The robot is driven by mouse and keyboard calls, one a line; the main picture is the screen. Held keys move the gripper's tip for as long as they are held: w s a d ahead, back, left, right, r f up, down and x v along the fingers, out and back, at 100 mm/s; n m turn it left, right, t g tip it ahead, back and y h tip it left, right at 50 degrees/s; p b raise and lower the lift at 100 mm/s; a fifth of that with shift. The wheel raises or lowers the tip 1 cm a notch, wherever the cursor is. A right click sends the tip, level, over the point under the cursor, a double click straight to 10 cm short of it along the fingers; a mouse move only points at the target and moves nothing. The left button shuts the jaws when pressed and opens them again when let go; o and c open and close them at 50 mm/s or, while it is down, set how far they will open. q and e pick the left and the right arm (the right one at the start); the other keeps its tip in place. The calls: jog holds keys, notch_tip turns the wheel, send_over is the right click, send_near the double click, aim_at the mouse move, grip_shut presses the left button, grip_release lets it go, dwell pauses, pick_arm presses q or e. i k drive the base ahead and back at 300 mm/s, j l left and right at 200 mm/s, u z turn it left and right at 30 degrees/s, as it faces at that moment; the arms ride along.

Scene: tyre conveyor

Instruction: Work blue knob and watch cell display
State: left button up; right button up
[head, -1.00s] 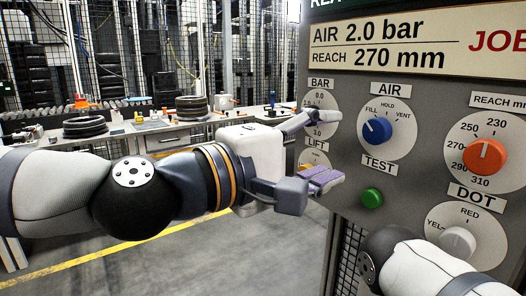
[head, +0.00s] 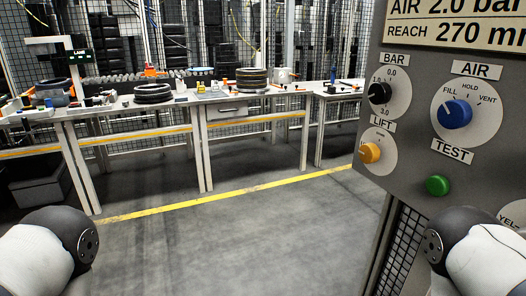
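The blue knob (head: 455,113) sits on a white dial under the AIR label on the grey panel (head: 405,150). Its white mark points up-left, toward FILL. A cream sign (head: 470,18) above it reads AIR 2.0 bar and REACH 270 mm, cut off at the top and right. A small dark display with green text (head: 80,57) stands over the bench at the far left; its text is too small to read surely. Only rounded parts of my arms show in the bottom corners. Neither gripper is in view, and nothing touches the blue knob.
A black BAR knob (head: 380,94), a yellow LIFT knob (head: 370,153) and a green TEST button (head: 438,185) share the panel. Benches (head: 130,145) with tyres (head: 153,93) stand behind. The grey floor (head: 240,230) between is clear.

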aim_at(451, 114)
jog(key=k+l+z, duration=0.1)
jog(key=z, duration=1.15)
jog(key=i+l, duration=0.05)
